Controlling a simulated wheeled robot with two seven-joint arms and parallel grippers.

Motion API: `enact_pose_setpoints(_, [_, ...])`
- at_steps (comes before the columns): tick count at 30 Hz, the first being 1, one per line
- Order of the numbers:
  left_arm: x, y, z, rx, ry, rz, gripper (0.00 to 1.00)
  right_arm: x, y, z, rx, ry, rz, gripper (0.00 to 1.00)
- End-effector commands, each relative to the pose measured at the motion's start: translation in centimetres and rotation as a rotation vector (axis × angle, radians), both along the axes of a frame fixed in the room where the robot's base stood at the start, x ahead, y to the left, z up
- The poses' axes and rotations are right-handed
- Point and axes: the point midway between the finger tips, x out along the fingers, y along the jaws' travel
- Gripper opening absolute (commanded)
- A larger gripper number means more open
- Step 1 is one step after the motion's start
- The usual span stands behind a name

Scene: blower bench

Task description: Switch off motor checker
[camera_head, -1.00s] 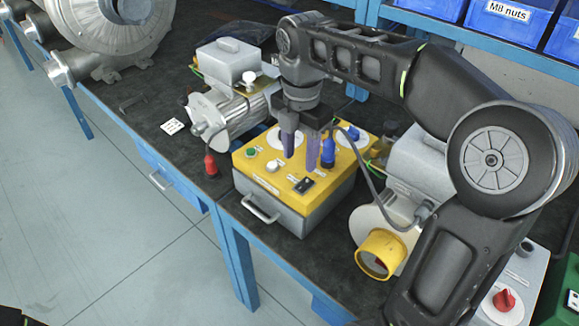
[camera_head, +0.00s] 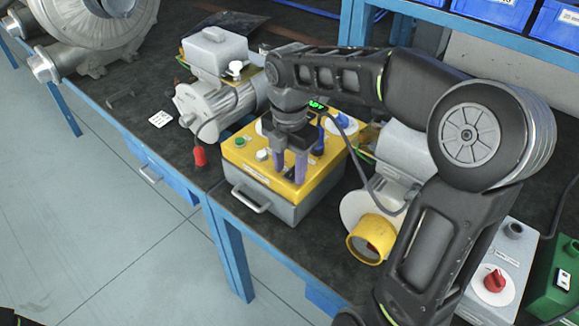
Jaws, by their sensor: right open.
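The motor checker is a grey metal box with a yellow top panel (camera_head: 322,177) on the bench, in the middle of the head view. Its panel carries a green button (camera_head: 239,141), a white knob (camera_head: 262,155) and a blue plug (camera_head: 343,120). A small green lit display (camera_head: 317,105) shows at its back. My right gripper (camera_head: 290,170) points down over the front part of the panel, its two purple fingers apart and empty. The fingertips are at or just above the panel; contact is unclear. The black rocker switch is hidden around the fingertips. My left gripper is not in view.
A motor with a yellow collar (camera_head: 371,239) stands to the right. A grey box with a red knob (camera_head: 495,281) and a green box (camera_head: 554,276) are farther right.

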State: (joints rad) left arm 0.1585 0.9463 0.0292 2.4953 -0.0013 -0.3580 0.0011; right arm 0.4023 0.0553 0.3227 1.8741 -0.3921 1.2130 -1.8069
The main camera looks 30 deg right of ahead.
Motion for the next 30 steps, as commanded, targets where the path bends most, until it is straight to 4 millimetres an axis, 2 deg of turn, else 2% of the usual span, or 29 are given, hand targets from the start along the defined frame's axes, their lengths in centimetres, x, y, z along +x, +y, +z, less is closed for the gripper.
enact_pose_setpoints(8, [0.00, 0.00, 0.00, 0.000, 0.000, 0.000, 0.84, 0.00, -0.01, -0.16, 0.000, 0.000, 0.000, 0.44])
enact_pose_setpoints(24, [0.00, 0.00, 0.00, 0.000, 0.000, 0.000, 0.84, 0.01, -0.01, -0.12, -0.001, -0.001, 0.000, 0.00])
enact_pose_setpoints(30, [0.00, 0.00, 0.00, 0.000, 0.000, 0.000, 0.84, 0.02, -0.02, -0.12, -0.001, -0.001, 0.000, 0.00])
